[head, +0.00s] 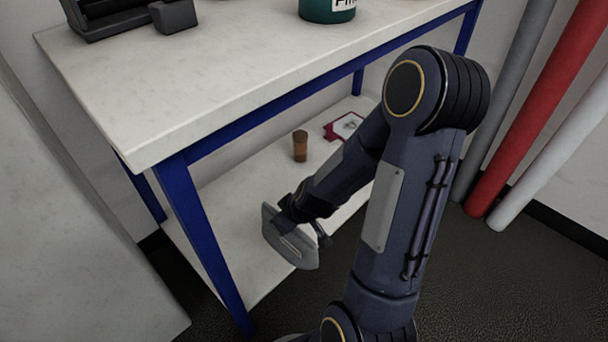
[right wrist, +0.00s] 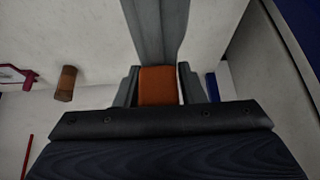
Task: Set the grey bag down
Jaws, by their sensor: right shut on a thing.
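The grey bag (head: 291,250) is tilted at the end of my right arm, in front of the lower shelf (head: 226,205) in the head view. My right gripper (head: 302,226) is shut on it. In the right wrist view a grey part of the bag (right wrist: 155,28) extends upward past the fingers (right wrist: 158,86), and an orange patch shows between them. Whether the bag touches the shelf cannot be told. My left gripper is not in view.
A brown cylinder (head: 300,146) and a red-edged item (head: 331,131) are farther back on the lower shelf. The tabletop (head: 200,75) overhangs it, with a blue leg (head: 205,240) at the front. A green container (head: 327,10) stands on top. Pipes (head: 530,110) rise at right.

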